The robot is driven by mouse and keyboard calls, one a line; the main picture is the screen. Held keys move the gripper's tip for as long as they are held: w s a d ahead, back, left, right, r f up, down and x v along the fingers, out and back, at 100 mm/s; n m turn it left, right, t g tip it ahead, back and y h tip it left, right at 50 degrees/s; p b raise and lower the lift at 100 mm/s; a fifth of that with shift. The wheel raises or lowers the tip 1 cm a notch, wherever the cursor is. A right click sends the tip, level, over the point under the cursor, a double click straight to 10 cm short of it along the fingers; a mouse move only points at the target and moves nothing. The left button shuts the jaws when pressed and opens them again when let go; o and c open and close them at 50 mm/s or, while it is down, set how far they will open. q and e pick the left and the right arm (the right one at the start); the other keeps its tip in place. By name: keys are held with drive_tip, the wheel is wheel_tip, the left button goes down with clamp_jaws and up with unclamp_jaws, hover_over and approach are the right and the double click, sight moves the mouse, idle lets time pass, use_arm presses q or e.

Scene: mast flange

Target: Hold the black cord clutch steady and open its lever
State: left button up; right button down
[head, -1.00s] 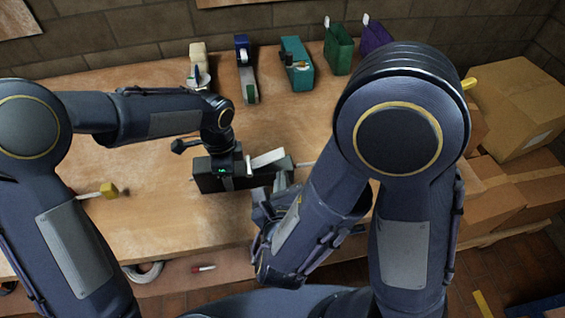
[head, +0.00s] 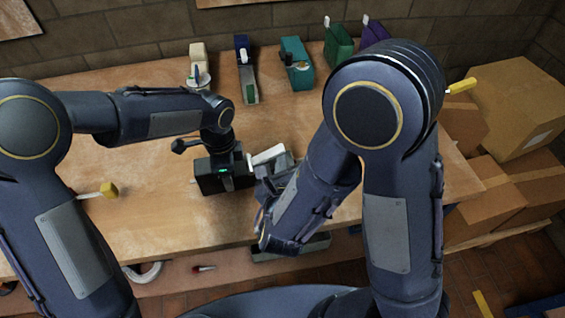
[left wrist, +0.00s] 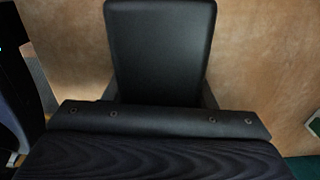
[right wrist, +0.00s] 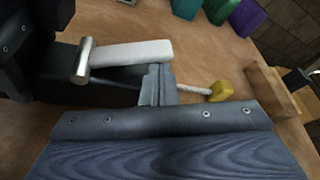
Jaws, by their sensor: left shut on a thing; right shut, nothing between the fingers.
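The black cord clutch (head: 208,182) stands on the wooden bench. My left gripper (head: 225,160) is shut on its body, and the black body (left wrist: 160,50) fills the space between the fingers in the left wrist view. The clutch's pale lever (head: 268,155) lies nearly flat along the top, and in the right wrist view it runs right (right wrist: 135,53) from a metal pivot pin. My right gripper (right wrist: 157,75) is shut and empty, its tips right by the near edge of the lever's free end. I cannot tell whether they touch it. My right forearm hides part of the clutch in the head view.
A yellow-ended cord (head: 105,190) sticks out at the left, and another yellow end (right wrist: 220,90) shows at the right. Cardboard boxes (head: 510,105) stand at the right.

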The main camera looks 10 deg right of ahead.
sight(270, 156)
use_arm(q)
drive_tip(key=shift+a, duration=0.1)
use_arm(e)
drive_tip(key=shift+a+r+n, duration=0.15)
drive_tip(key=shift+r+n, duration=0.15)
drive_tip(key=shift+r, duration=0.05)
idle(0.4)
drive_tip(key=shift+a+r+n+h, duration=0.55)
drive_tip(key=shift+r+n, duration=0.2)
drive_tip(key=shift+n, duration=0.15)
drive_tip(key=shift+a+r+n+t+h, duration=0.55)
drive_tip(key=shift+a+r+n, duration=0.15)
drive_tip(key=shift+n, duration=0.4)
drive_tip(key=shift+a+r+n+t+h, duration=0.2)
drive_tip(key=shift+a+r+n+h, duration=0.1)
drive_tip(key=shift+a+n, duration=0.4)
drive_tip(key=shift+a+r+n+t+h, duration=0.15)
drive_tip(key=shift+a+r+n, duration=0.2)
drive_tip(key=shift+a+n, duration=0.35)
drive_tip(key=shift+a+r+n+t+h, duration=0.2)
drive_tip(key=shift+a+r+n+h, duration=0.1)
drive_tip(key=shift+a+n, duration=0.4)
drive_tip(key=shift+a, duration=0.1)
